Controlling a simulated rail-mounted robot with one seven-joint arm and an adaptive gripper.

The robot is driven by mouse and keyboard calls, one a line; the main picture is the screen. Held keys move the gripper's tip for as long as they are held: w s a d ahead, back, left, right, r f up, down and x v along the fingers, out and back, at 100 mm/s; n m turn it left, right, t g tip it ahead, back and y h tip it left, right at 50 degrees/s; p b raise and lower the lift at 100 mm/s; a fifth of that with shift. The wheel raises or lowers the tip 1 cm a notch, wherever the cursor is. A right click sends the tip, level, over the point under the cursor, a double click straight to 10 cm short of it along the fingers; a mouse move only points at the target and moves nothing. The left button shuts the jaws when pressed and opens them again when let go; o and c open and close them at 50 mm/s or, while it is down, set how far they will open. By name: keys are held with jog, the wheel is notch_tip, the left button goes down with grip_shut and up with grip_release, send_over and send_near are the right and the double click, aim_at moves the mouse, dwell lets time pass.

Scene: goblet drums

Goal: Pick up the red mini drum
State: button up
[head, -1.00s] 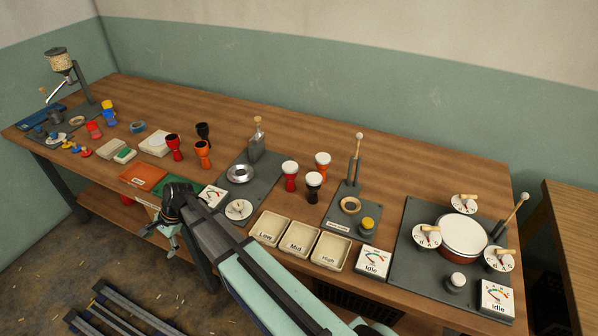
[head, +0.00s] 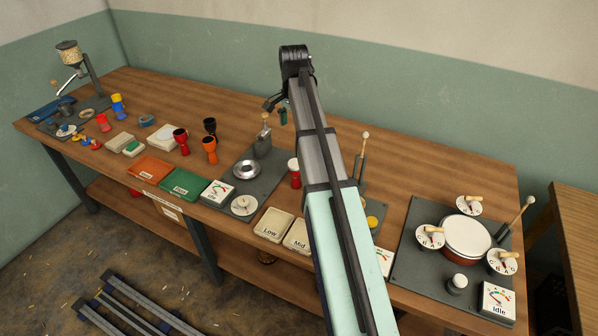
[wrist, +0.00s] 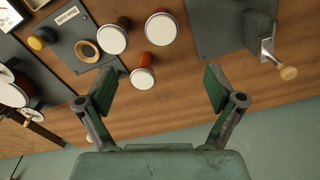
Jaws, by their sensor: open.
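The red mini drum (head: 294,172) stands upright with a white head, left of my arm in the head view. In the wrist view the red drum (wrist: 161,28) is at the top centre, beyond my open, empty gripper (wrist: 163,80). An orange drum (wrist: 143,78) with a white head lies between the fingertips in that picture, nearer the left one. In the head view my gripper (head: 278,109) hangs above the back of the table; my arm hides the black and orange white-headed drums.
Bare red (head: 180,141), black (head: 210,128) and orange (head: 210,150) goblet bodies stand farther left. A grey stand (wrist: 260,28) with a wooden-knobbed lever is at the wrist view's upper right. The back of the table, by the green wall, is mostly clear.

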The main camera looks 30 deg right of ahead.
aim_at(295, 163)
notch_tip(295, 163, down, 11)
jog(key=p, duration=0.2)
jog(key=shift+r+p, duration=0.15)
jog(key=shift+p, duration=0.2)
jog(key=shift+w+d+f+p, duration=0.1)
jog(key=shift+f+p, duration=0.5)
jog(key=shift+f, duration=0.75)
jog(key=shift+w+d+f+p, duration=0.1)
jog(key=shift+f+p, duration=0.45)
jog(key=shift+f, duration=0.8)
jog(key=c, duration=1.3)
